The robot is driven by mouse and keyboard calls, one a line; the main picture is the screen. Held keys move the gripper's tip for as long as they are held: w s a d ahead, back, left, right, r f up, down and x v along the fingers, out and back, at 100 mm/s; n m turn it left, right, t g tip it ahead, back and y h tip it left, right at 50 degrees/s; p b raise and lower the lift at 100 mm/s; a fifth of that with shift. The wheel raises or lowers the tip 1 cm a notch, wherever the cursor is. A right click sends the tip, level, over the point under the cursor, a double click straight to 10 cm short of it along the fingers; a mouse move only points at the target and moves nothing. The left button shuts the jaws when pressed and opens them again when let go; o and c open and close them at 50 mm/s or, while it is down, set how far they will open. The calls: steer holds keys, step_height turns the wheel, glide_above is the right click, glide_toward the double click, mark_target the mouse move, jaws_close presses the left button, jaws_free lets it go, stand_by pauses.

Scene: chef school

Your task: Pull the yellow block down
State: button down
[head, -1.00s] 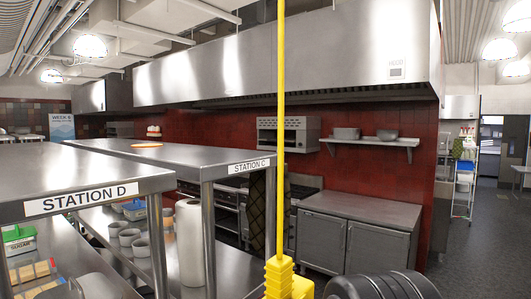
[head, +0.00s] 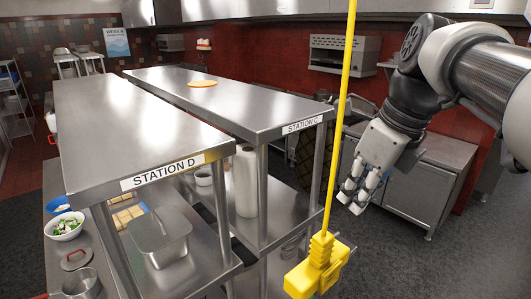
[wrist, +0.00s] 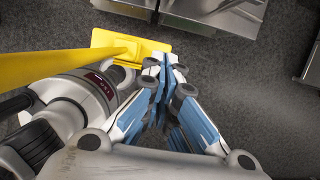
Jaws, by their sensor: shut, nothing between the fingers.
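The yellow block (head: 318,272) hangs at the lower end of a yellow cord (head: 343,110) in the head view, at the bottom centre. The cord runs up out of the top of the picture. My gripper (head: 350,202) is shut and empty, to the right of the cord and higher in the picture than the block. In the wrist view the yellow block (wrist: 146,44) shows just beyond my shut fingertips (wrist: 164,68), partly behind them. I cannot tell whether they touch. The yellow cord (wrist: 60,68) crosses the left side of that view.
Steel counters Station D (head: 135,125) and Station C (head: 235,95) stand to the left of the cord. A steel cabinet (head: 425,180) stands behind my arm. A lidded steel pan (head: 160,238) sits on the lower shelf. Dark floor (head: 400,265) lies clear at the lower right.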

steer(key=b+x, duration=0.9)
steer(key=shift+s+d+f, duration=0.2)
steer(key=shift+s+f, duration=0.15)
steer(key=shift+f, duration=0.05)
steer(key=shift+w+a+f, duration=0.1)
steer(key=shift+w+f, duration=0.05)
steer(key=shift+f, duration=0.55)
step_height(320, 180, down, 14)
steer(key=b, duration=0.9)
step_height(320, 180, down, 14)
steer(key=b, duration=0.9)
step_height(320, 180, down, 14)
steer(key=b, duration=0.8)
step_height(320, 180, up, 6)
steer(key=p, duration=0.6)
steer(key=s+d+r+p, duration=0.1)
steer(key=s+d+r, duration=0.1)
steer(key=s+d, duration=0.2)
steer(key=shift+s+d+p, duration=0.3)
steer(key=shift+s+d, duration=0.1)
steer(key=shift+s, duration=0.9)
